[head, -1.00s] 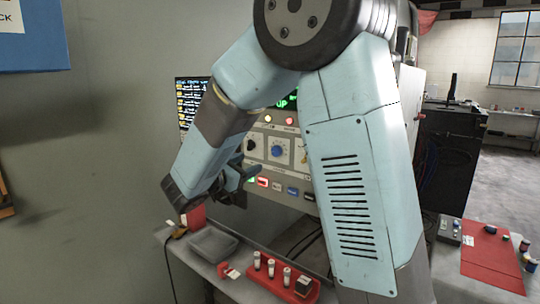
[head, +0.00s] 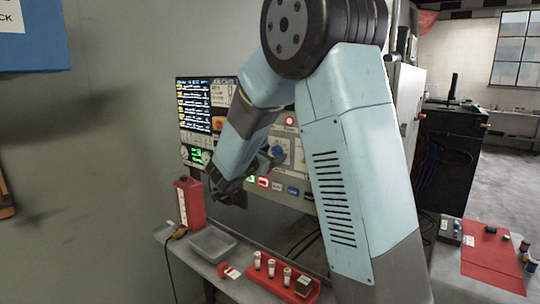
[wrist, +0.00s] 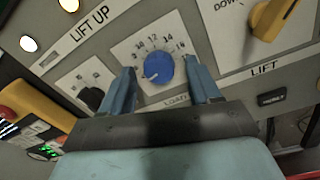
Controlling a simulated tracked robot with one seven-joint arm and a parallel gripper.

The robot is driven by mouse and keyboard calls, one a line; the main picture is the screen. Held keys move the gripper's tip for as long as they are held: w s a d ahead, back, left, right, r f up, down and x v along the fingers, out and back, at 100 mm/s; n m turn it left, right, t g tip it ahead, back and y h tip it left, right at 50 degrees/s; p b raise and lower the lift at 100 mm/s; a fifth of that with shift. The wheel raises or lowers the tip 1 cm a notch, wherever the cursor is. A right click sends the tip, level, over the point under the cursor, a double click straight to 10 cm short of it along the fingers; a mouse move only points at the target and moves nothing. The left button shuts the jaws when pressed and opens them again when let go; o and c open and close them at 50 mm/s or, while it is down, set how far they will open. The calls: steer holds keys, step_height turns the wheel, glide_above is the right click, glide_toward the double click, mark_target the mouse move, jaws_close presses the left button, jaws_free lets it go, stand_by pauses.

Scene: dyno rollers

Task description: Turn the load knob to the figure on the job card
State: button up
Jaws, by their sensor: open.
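The load knob (wrist: 158,69) is a round blue knob on a pale plate, ringed by printed figures, with "LOAD" printed below it. It also shows small on the control panel in the head view (head: 278,151). My gripper (wrist: 163,82) is open, one blue finger on each side of the knob in the wrist view. I cannot tell whether the fingers touch it. In the head view my gripper (head: 262,160) is at the panel, partly hidden by my arm. A job card beside the screen (head: 222,92) is partly covered by my arm, and its figure is too small to read.
A black knob (wrist: 91,97) is left of the load knob, and a yellow lift lever (wrist: 272,18) is at the upper right. Lit buttons (head: 264,182) line the panel's lower edge. A red container (head: 190,203) and grey tray (head: 213,243) stand on the bench below.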

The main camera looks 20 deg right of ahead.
steer(key=c, duration=1)
steer(key=shift+a, duration=0.2)
steer(key=shift+c, duration=0.2)
steer(key=shift+d, duration=0.15)
steer(key=shift+m, duration=0.3)
